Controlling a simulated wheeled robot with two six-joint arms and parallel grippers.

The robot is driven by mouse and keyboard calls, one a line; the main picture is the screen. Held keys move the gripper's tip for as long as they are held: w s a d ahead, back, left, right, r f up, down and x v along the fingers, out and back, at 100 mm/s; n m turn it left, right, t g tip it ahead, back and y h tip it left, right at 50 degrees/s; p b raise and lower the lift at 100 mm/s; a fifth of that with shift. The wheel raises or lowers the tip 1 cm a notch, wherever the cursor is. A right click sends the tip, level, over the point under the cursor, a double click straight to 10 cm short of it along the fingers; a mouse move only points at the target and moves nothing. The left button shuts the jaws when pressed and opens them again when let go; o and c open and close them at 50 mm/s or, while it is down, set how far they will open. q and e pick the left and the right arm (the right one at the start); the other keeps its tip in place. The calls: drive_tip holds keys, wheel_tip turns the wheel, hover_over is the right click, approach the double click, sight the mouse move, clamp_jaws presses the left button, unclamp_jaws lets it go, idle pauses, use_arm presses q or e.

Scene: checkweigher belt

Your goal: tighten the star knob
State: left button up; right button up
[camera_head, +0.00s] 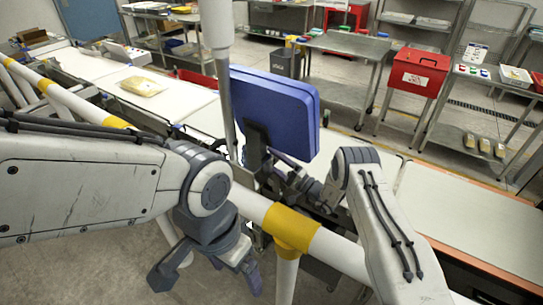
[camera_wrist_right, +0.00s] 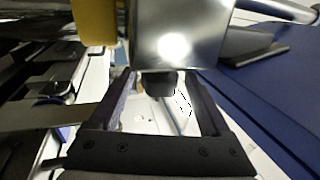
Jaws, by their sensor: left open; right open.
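A dark knob-like piece (camera_wrist_right: 157,84) sits under a shiny metal block (camera_wrist_right: 180,38) in the right wrist view; it looks like the star knob, but its lobes cannot be made out. My right gripper (camera_wrist_right: 162,92) is open, with one finger on each side of that piece; whether they touch it cannot be told. In the head view my right gripper (camera_head: 262,150) is beside the blue panel (camera_head: 278,108) and the thin grey post (camera_head: 225,105), and the knob is not clearly visible. My left gripper (camera_head: 208,272) is open and empty, low in front of the white rail.
The white rail (camera_head: 340,252) with yellow collars (camera_head: 290,228) runs across the front. Behind it lie the conveyor belt (camera_head: 180,98), carrying a tan packet (camera_head: 143,86), and a pale belt section (camera_head: 470,215) at right. The blue panel (camera_wrist_right: 275,95) stands close on the right in the wrist view.

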drive_tip(key=shift+w+a+r, duration=0.15)
drive_tip(key=shift+w+a, duration=0.05)
drive_tip(key=shift+a, duration=0.1)
drive_tip(key=c, duration=1.3)
drive_tip(key=shift+r+g+h+p, duration=0.3)
drive_tip(key=shift+g+h+p, duration=0.1)
drive_tip(key=shift+p, duration=0.25)
drive_tip(key=shift+g+h, duration=0.3)
drive_tip(key=shift+h, duration=0.1)
drive_tip(key=shift+f+g+h+p, duration=0.35)
drive_tip(key=shift+g+h, duration=0.25)
drive_tip(key=shift+h, duration=0.2)
